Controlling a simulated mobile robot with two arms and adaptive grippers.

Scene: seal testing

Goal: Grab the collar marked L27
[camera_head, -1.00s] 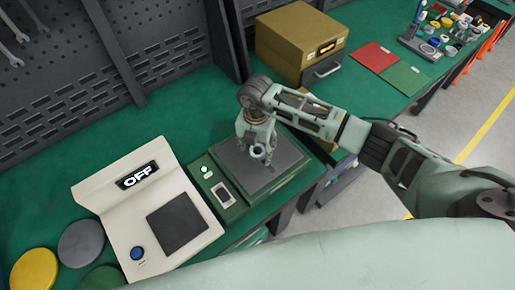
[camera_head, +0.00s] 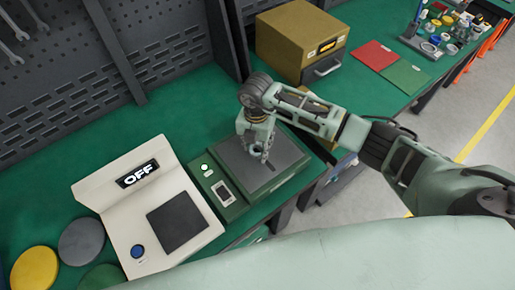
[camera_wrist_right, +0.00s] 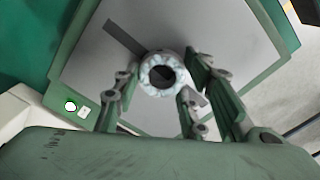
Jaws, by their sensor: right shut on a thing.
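My right gripper (camera_head: 260,155) points down over the dark square plate of the green scale (camera_head: 231,212). In the right wrist view, a pale grey ring-shaped collar (camera_wrist_right: 161,74) with a dark hole sits between the fingertips of this gripper (camera_wrist_right: 160,84). The gripper is shut on the collar, low over the plate. I cannot tell if the collar still touches the plate. No L27 mark is readable on it. My left gripper is not in view.
Left of the scale stands a white device (camera_head: 149,215) reading OFF, with a blue button. Coloured discs (camera_head: 82,241) lie at far left. A yellow-brown box (camera_head: 301,42) stands behind, with red (camera_head: 375,56) and green (camera_head: 405,78) mats to its right. Small parts (camera_head: 447,35) crowd the far right.

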